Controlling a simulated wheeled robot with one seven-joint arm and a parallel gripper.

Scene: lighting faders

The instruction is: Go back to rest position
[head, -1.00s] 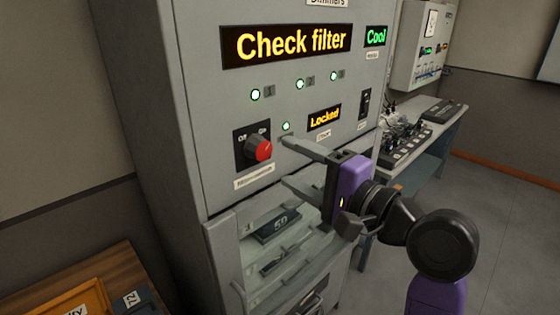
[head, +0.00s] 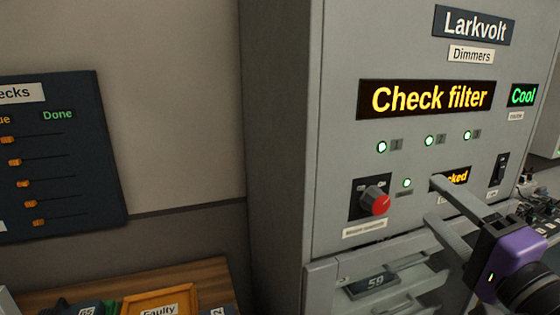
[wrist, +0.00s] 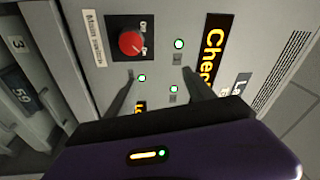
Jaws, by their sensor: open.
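My gripper (head: 433,199) is open and empty in front of the grey dimmer cabinet (head: 276,120), at the right of the head view. Its two fingers point at the panel and partly cover the amber "Locked" display (head: 458,177). The wrist view shows the fingers (wrist: 152,75) spread apart with nothing between them but the panel behind. The red rotary knob (head: 375,201) sits left of the fingers, and shows in the wrist view too (wrist: 131,42). I cannot tell how far the fingertips are from the panel.
The "Check filter" display (head: 426,98) is lit. A dark checks board (head: 60,150) hangs at left. An orange "Faulty" tray (head: 160,297) stands on the wooden table (head: 215,272). Bare wall lies between board and cabinet.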

